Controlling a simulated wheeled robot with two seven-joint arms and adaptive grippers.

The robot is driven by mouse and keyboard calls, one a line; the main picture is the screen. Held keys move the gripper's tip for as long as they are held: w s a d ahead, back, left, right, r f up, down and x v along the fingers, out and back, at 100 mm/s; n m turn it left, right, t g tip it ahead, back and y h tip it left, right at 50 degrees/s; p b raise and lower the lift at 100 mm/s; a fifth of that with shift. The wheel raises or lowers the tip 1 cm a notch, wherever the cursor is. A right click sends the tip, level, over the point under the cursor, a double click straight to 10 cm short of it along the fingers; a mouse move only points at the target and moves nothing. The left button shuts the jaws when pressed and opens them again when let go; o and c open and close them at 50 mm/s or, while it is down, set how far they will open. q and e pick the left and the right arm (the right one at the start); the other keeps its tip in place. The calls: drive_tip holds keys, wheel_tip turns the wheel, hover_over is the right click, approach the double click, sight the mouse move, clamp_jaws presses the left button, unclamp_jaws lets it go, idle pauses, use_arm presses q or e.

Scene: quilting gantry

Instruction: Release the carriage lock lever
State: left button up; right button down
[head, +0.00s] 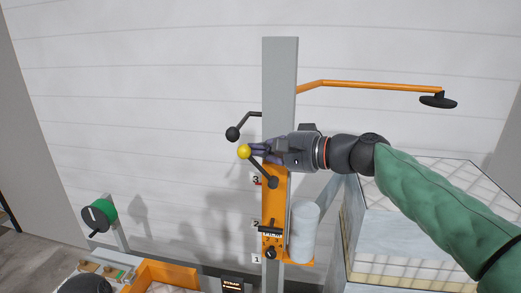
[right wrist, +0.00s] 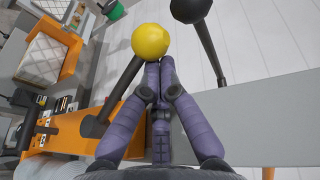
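The lever with a yellow ball knob (head: 244,151) and a dark rod slants up and left from a dark pivot (head: 272,182) on the orange carriage plate (head: 273,207). My right gripper (head: 256,150) comes in from the right across the grey column, its fingertips close beside the knob. In the right wrist view, the yellow knob (right wrist: 152,42) lies just beyond the fingertips, and the purple fingers (right wrist: 160,68) are drawn together with no gap. The knob does not appear between them; whether they touch it I cannot tell.
A black-knobbed crank (head: 233,134) juts from the grey column (head: 280,80) just above the yellow knob. An orange arm (head: 370,85) with a black disc extends right above my arm. A white roll (head: 304,232) stands beside the carriage. Quilted stacks (head: 440,222) fill the right.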

drive_tip(key=shift+s+r, duration=0.2)
drive_tip(key=shift+r, duration=0.1)
drive_tip(key=shift+s+d+r, duration=0.1)
drive_tip(key=shift+s+d, duration=0.15)
drive_tip(key=shift+d, duration=0.25)
drive_tip(key=v, duration=1)
drive_tip(key=shift+d+f, duration=0.2)
drive_tip(key=shift+d, duration=0.15)
